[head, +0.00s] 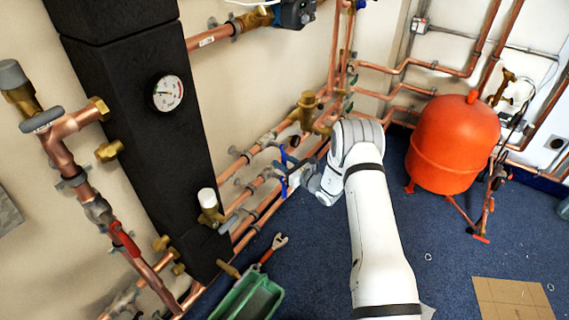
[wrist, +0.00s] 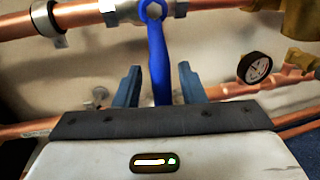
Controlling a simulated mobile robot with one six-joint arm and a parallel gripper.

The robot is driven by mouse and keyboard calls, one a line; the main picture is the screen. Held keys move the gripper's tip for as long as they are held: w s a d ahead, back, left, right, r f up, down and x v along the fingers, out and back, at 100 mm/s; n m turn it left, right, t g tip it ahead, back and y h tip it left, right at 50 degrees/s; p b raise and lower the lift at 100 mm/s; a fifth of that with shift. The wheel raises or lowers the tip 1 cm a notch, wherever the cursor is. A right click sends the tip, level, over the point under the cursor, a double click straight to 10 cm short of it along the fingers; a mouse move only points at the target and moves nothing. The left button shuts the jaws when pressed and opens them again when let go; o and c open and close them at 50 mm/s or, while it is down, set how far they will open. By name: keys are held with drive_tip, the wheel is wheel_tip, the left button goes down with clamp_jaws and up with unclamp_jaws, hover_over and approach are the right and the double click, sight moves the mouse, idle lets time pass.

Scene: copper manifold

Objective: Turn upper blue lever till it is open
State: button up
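In the head view, an upper blue lever (head: 287,155) sits on the copper pipes along the wall, with more blue (head: 284,186) just below it. My gripper (head: 294,176) is close to both, and its fingers are hard to make out there. In the wrist view, a blue lever (wrist: 158,58) hangs from a valve on a copper pipe and reaches down between the two fingers of my gripper (wrist: 158,76). The fingers are apart, with a gap on each side of the lever. I cannot tell for certain which lever this is.
A brass fitting (head: 308,112) stands above the pipes near my wrist. A dark column with a gauge (head: 167,93) is at left. A red tank (head: 454,143) is at right. A green tray (head: 232,306) lies below. Blue floor is open at lower centre.

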drive_tip(key=shift+w+a, duration=0.1)
drive_tip(key=shift+c, duration=0.5)
clamp_jaws()
